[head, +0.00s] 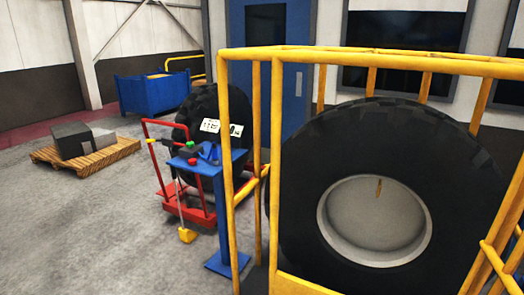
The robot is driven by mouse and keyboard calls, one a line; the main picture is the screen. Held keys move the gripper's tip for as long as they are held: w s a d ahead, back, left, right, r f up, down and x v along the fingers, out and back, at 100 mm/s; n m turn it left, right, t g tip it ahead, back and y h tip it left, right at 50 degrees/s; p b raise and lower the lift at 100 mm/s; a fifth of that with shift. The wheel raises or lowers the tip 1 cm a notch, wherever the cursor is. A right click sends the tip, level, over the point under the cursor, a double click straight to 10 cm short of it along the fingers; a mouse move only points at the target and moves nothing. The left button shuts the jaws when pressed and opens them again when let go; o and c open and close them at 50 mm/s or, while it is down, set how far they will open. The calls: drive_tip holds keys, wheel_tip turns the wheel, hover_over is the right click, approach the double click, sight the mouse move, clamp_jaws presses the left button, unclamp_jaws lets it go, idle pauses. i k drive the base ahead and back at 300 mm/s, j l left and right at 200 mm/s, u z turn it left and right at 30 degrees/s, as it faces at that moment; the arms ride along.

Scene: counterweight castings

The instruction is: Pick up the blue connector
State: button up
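A small dark blue object (208,154), which looks like the blue connector, sits on top of a blue stand (222,225) left of the middle of the head view. It is small and blends with the stand, so its exact shape is hard to tell. A green piece (187,150) and a red piece (195,162) are close to its left. My gripper is not in view.
A yellow guard rail (266,150) encloses a large tyre (310,205) right of the stand. A red trolley (200,217) with another tyre (203,100) is behind it. A pallet (108,155) bears grey blocks, and a blue bin (145,95) stands farther back. The left foreground floor is clear.

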sight(215, 158)
drive_tip(key=i+j+z, duration=0.4)
drive_tip(key=j+z, duration=0.15)
drive_tip(key=i+j+z, duration=0.15)
drive_tip(key=j+z, duration=0.15)
drive_tip(key=j, duration=0.15)
drive_tip(key=i+j+z, duration=0.15)
drive_tip(key=j+z, duration=0.15)
drive_tip(key=i+j+z, duration=0.1)
drive_tip(key=j, duration=0.7)
drive_tip(key=i+j+z, duration=0.1)
drive_tip(key=j, duration=0.7)
drive_tip(key=i+j+z, duration=0.1)
drive_tip(key=j, duration=0.7)
drive_tip(key=i+j, duration=0.1)
drive_tip(key=j, duration=0.95)
drive_tip(key=i+j, duration=0.15)
drive_tip(key=j, duration=0.4)
